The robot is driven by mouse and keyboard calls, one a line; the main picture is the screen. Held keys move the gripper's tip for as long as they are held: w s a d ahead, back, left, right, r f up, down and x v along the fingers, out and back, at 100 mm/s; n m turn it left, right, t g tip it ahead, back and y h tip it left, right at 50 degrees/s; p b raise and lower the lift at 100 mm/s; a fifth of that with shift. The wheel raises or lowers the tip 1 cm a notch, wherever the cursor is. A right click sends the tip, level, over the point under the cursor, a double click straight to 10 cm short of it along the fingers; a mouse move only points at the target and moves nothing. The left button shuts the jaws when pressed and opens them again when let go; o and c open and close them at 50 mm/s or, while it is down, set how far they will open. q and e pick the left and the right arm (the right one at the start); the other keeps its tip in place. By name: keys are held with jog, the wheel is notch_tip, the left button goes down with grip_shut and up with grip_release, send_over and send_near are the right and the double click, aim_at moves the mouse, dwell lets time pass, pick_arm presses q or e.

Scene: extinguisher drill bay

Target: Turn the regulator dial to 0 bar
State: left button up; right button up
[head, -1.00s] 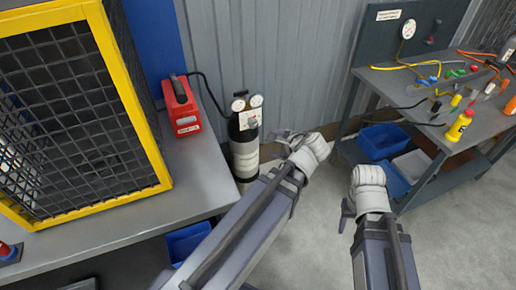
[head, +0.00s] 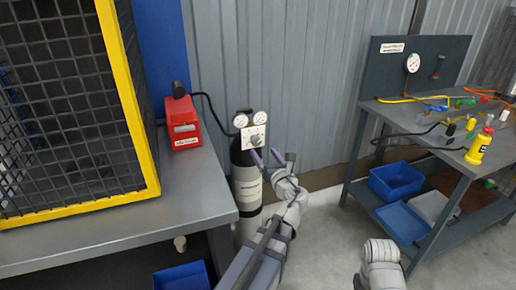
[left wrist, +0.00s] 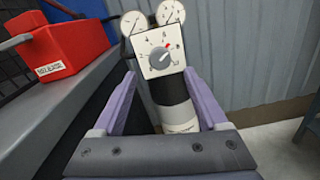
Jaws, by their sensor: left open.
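The regulator dial (head: 256,140) is a grey round knob on a white square plate, atop a black and white cylinder (head: 247,190). In the left wrist view the dial (left wrist: 159,57) shows numbers around it and a red mark at its upper right; the exact reading is too small to tell. Two round gauges (left wrist: 151,18) sit above the plate. My left gripper (head: 273,157) is open and empty, just in front and to the right of the dial in the head view. Its fingers (left wrist: 163,100) point at the plate, apart from the knob. My right gripper is mostly cut off at the bottom edge.
A red box (head: 183,124) with a black hose stands on the left bench (head: 120,225) beside a yellow-framed cage (head: 125,100). A workbench (head: 415,120) with small tools and blue bins (head: 396,180) is at right. A corrugated wall is behind the cylinder.

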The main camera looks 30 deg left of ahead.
aim_at(257, 143)
pick_arm(q)
jog(key=x, duration=0.7)
jog(key=shift+w+a, duration=0.1)
jog(key=shift+a, duration=0.1)
grip_shut()
dwell(0.5)
